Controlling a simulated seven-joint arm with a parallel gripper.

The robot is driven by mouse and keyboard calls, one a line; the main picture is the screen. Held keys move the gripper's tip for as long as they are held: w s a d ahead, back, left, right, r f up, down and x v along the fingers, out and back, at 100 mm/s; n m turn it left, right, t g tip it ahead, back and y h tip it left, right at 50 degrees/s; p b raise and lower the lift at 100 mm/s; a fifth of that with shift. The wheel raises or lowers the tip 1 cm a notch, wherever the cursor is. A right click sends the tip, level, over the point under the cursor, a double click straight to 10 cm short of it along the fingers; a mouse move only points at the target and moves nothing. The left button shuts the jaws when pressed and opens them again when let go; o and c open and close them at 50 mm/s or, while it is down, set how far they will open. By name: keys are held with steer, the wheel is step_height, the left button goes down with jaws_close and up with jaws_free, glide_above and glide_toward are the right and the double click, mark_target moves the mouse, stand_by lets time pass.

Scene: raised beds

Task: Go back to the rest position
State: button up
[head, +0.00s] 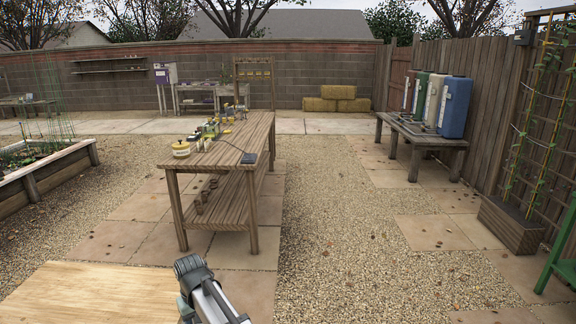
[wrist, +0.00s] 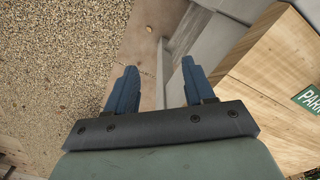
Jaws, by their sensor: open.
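My gripper (wrist: 157,84) shows in the wrist view with its two blue fingers spread wide apart. Nothing is between the fingers. Past them lie gravel (wrist: 50,60) on the left, a paving slab and pale surfaces, with a light wooden surface (wrist: 270,75) on the right. In the head view my arm shows at the bottom centre, beside the light wooden surface (head: 90,292). The fingers cannot be made out there.
A wooden workbench (head: 225,147) with jars and small items stands ahead of my arm. A raised bed (head: 50,172) is at left. A bench (head: 421,139) with several upright containers stands by the right fence. Open gravel (head: 345,235) lies right of the workbench.

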steer(key=w+d+f+m, duration=0.15)
steer(key=d+f, duration=0.35)
steer(key=d, duration=0.6)
steer(key=w+d+f+m, duration=0.15)
steer(key=d+f, duration=0.35)
steer(key=d, duration=0.7)
steer(key=s+d+f+m, duration=0.2)
steer(key=s+d+f, duration=0.2)
steer(key=d, duration=0.6)
steer(key=s+d+f+m, duration=0.2)
steer(key=s+d+f, duration=0.15)
steer(key=d, duration=0.75)
steer(key=s+f+g, duration=0.3)
steer(key=s+f, duration=0.7)
steer(key=s, duration=0.5)
steer(key=s+f+g, duration=0.3)
steer(key=s+f, duration=0.7)
steer(key=s, duration=0.5)
steer(key=shift+s+f+g, duration=0.3)
steer(key=shift+s+g, duration=0.05)
steer(key=shift+g, duration=0.05)
